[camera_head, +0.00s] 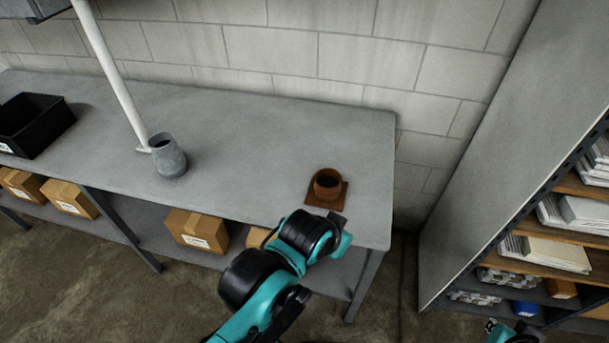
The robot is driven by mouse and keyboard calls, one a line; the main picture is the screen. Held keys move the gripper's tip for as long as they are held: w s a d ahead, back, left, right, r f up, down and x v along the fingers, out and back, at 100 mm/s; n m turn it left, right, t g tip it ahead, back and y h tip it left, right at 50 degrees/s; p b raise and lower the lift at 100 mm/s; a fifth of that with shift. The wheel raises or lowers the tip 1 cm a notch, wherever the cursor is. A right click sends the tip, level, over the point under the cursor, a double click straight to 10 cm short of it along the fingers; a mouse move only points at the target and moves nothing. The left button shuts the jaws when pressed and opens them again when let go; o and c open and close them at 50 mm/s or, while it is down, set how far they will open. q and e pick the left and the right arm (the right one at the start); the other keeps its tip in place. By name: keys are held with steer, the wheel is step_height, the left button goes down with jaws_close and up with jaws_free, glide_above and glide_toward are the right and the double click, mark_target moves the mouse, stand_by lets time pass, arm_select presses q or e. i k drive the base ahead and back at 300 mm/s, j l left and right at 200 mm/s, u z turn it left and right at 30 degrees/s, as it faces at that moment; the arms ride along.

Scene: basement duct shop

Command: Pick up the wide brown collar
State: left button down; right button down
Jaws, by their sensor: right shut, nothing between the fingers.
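The wide brown collar (327,184) stands upright near the right end of the grey workbench (250,130). It is a short, open-topped ring on a flat square brown base.
A grey tapered pipe piece (168,157) stands left on the bench, beside a white slanted pole (112,75). A black bin (32,124) is at far left. Cardboard boxes (196,229) lie on the shelf below. A loaded shelf unit (560,215) stands right. The bench middle is clear.

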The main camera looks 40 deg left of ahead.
mark_target(326, 189)
steer(key=u, duration=1.05)
steer(key=i+l+z, duration=0.2)
steer(key=i+l, duration=0.15)
